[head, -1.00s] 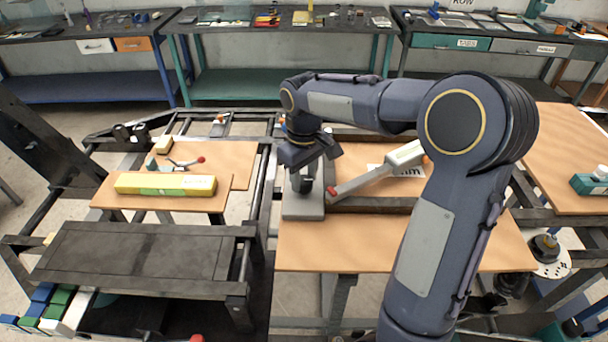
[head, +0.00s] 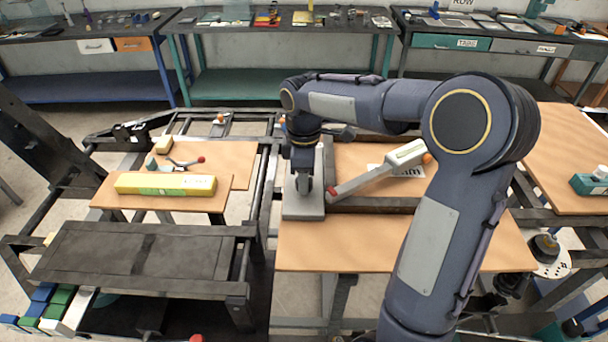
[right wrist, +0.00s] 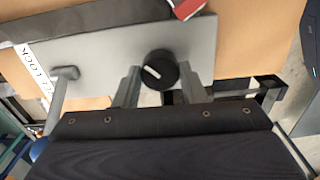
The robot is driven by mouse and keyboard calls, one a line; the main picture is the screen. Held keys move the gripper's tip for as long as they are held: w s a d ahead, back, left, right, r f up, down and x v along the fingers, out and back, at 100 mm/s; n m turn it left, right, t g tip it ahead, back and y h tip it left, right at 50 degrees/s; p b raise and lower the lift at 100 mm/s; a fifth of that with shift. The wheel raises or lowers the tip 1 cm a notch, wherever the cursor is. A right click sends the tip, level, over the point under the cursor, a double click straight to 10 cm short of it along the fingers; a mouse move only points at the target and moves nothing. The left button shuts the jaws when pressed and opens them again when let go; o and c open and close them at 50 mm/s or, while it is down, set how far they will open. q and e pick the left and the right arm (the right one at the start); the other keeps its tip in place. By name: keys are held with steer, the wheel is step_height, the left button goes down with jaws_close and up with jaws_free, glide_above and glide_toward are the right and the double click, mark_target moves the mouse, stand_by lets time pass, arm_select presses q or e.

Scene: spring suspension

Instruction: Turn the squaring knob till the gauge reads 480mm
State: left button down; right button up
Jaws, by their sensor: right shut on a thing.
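The squaring knob is a round black knob with a white line (right wrist: 159,70) on a grey plate, seen in the right wrist view. My right gripper (right wrist: 159,76) is shut on it, one finger on each side. In the head view, my right gripper (head: 303,186) points down over the grey plate (head: 303,211), and the wrist mostly hides the knob. A white label ending in "mm" (head: 410,171) lies behind a grey bar; its number is hidden, so I read no value. My left gripper is not in view.
The grey bar with a red tip (head: 375,174) lies slantwise beside the plate. A grey post (right wrist: 62,95) stands on the plate near a "LOCK" label (right wrist: 36,72). A yellow box (head: 166,184) rests on the left board. The front wooden board (head: 400,246) is clear.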

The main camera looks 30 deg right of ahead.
steer(key=shift+r, duration=0.1)
stand_by(0.5)
steer(key=o, duration=1)
step_height(320, 180, up, 8)
steer(key=shift+f+b, duration=0.15)
steer(key=shift+b, duration=0.35)
